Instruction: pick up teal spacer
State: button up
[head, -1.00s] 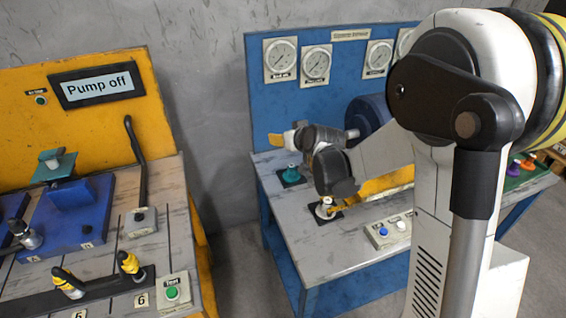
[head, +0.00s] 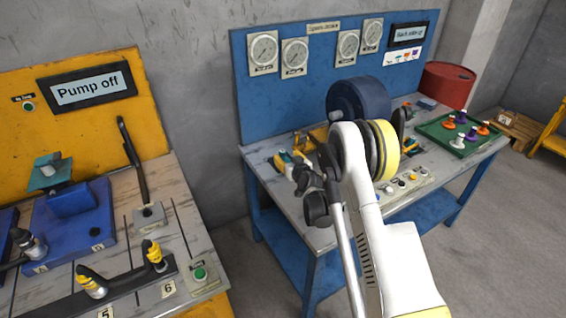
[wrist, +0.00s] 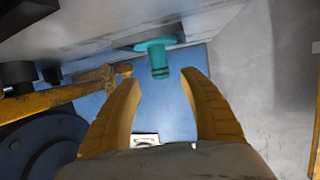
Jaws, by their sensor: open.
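The teal spacer (wrist: 157,58) shows in the wrist view, where the picture is upside down and it points downward from a dark base on the grey tabletop (wrist: 85,45). My gripper (wrist: 159,75) is open and empty, with one yellow finger on each side below the spacer. The spacer's free end lies in line with the gap between the fingertips; I cannot tell whether it is inside the gap. In the head view my gripper (head: 290,160) is low over the left end of the blue bench, and the spacer is mostly hidden there.
The bench carries a dark blue motor (head: 358,98), a button panel (head: 402,184) and a green tray (head: 440,134) with several coloured pieces. A blue gauge board (head: 325,85) stands behind. A yellow bench (head: 190,232) stands at left, with a floor gap between.

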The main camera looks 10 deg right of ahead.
aim_at(283, 156)
jog(key=b+x, duration=0.1)
jog(key=x, duration=0.1)
jog(key=b+x, duration=0.1)
jog(key=x, duration=0.1)
jog(key=shift+w+f+b, duration=0.2)
jog(key=shift+f+b, duration=0.15)
jog(key=shift+f, duration=0.15)
jog(key=shift+w, duration=0.35)
jog(key=shift+r, duration=0.1)
jog(key=shift+c, duration=0.3)
grip_shut()
